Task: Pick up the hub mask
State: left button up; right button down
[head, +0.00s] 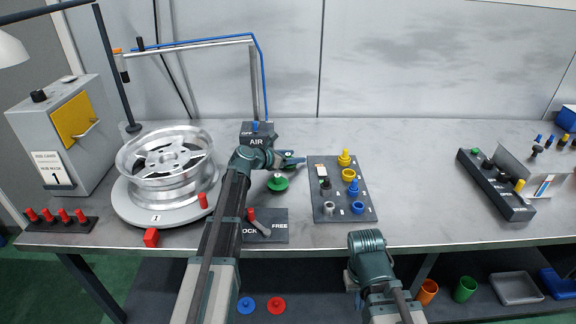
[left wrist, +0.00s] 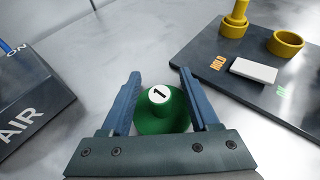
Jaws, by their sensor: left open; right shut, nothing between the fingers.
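The hub mask is a green round cap with a knob marked 1; I take this green piece (head: 278,184) to be it. It sits on the grey bench, left of the dark tool board. My left gripper (head: 293,160) is open just above and behind it.
A wheel rim (head: 166,166) lies on a round stand at left. The AIR box (head: 257,141) is just behind my left gripper. A dark board (head: 325,214) with yellow and blue parts is at right. A LOCK/FREE plate (head: 276,225) lies in front. Bare bench (head: 420,190) lies farther right.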

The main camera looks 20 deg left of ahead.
aim_at(286, 154)
pick_arm(q)
grip_shut()
dwell(0.3)
jog(key=shift+r, duration=0.1)
notch_tip(286, 154, up, 13)
jog(key=p, duration=1.4)
jog(key=shift+n+t+y, duration=0.3)
jog(key=shift+n+t, duration=0.1)
jog(key=s+a+f+b, duration=0.1)
jog(key=b, duration=0.1)
jog(key=s+a+f+b, duration=0.1)
jog(key=f+b, duration=0.1)
jog(key=shift+s, duration=0.2)
jog(key=shift+s+a+f+b, duration=0.15)
jog(key=shift+a+b, duration=0.2)
jog(key=shift+b, duration=0.2)
